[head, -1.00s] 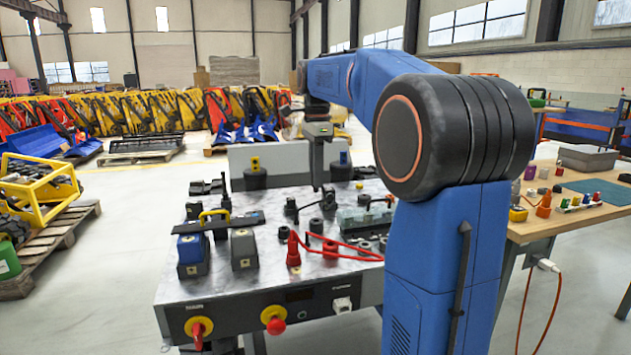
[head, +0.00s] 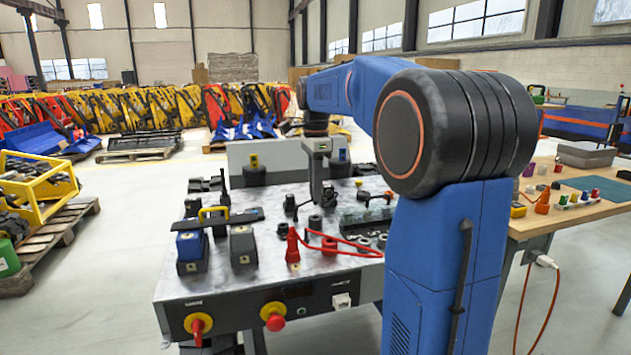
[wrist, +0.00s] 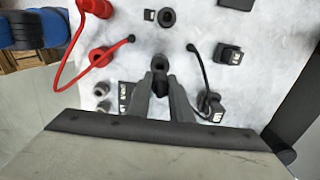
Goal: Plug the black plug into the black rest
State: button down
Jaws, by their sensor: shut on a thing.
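My gripper (wrist: 160,79) points down at the metal bench, its fingers closed on a small dark cylindrical piece that looks like the black plug (wrist: 160,64). Its lower end is hidden, and I cannot tell whether it touches the bench. In the head view my gripper (head: 317,200) is low over the bench middle, among small black fittings. In the wrist view a black cable (wrist: 193,68) runs past the right finger to a dark labelled fitting (wrist: 210,102). Another labelled black block (wrist: 229,54) stands to the upper right. I cannot tell which fitting is the black rest.
A red plug (head: 292,248) and its red cable (head: 350,250) lie on the near side of the bench. A black ring-shaped socket (wrist: 167,17) sits above my gripper in the wrist view. Blue (head: 190,247) and grey (head: 243,246) boxes stand at the left.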

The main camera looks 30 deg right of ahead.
aim_at(315, 203)
jog(key=shift+f, duration=0.5)
jog(key=shift+f, duration=2.25)
dwell(1.2)
jog(key=c, duration=1.5)
grip_release()
notch_tip(315, 203, up, 17)
jog(key=shift+r, duration=0.15)
jog(key=shift+s, duration=0.1)
